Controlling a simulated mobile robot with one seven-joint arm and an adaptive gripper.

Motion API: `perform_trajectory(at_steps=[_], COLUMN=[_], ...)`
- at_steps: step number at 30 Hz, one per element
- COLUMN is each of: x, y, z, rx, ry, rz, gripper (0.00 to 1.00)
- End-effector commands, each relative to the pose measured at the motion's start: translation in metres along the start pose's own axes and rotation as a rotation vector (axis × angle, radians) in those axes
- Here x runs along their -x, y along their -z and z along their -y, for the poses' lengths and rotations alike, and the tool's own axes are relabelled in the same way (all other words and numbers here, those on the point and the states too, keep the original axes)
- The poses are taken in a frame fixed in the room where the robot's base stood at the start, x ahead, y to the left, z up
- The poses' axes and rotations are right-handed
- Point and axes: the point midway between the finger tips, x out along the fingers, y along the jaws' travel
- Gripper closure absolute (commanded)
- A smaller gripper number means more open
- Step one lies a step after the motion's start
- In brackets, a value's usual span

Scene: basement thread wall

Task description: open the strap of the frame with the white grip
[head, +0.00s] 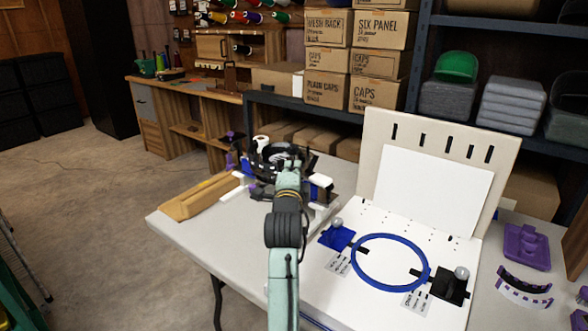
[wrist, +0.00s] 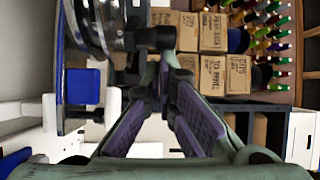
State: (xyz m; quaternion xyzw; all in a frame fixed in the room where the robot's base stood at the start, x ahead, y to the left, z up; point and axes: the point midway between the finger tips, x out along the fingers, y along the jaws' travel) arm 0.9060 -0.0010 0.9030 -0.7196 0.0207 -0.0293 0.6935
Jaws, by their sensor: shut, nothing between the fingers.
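My gripper (wrist: 165,85) is shut and empty in the wrist view, its two purple-padded fingers meeting near the middle. A black and steel round frame (wrist: 95,25) fills the upper left there. A black knob-like part (wrist: 155,38) stands just beyond the fingertips; I cannot tell whether they touch. In the head view my gripper (head: 288,165) is over the cluster of dark frames (head: 262,160) on the table, and my arm hides part of them. A white piece (head: 321,179) shows just right of it; I cannot tell whether it is the white grip. The strap is not clearly visible.
A blue block (wrist: 82,87) is left of the fingers. On the table (head: 180,222) are a wooden block (head: 200,196) and a white board with a blue hoop (head: 357,272). Purple parts (head: 526,246) lie at the right. Boxes (head: 327,60) stand behind.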

Motion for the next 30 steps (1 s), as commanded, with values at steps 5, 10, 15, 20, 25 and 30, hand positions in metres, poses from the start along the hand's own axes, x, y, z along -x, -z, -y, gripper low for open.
perform_trajectory(at_steps=[5,10,15,20,25,30], x=[0.000,0.001,0.002,0.003,0.004,0.008], y=[0.000,-0.001,-0.002,-0.005,-0.007,-0.014], z=[0.000,0.000,0.000,0.000,0.000,-0.001], rx=[0.000,0.000,0.000,-0.001,0.001,0.001], ry=[0.000,0.000,0.000,-0.001,-0.002,-0.002], rz=[-0.001,-0.005,-0.011,-0.018,-0.032,-0.055], gripper=[1.00,1.00,1.00,1.00,1.00,1.00])
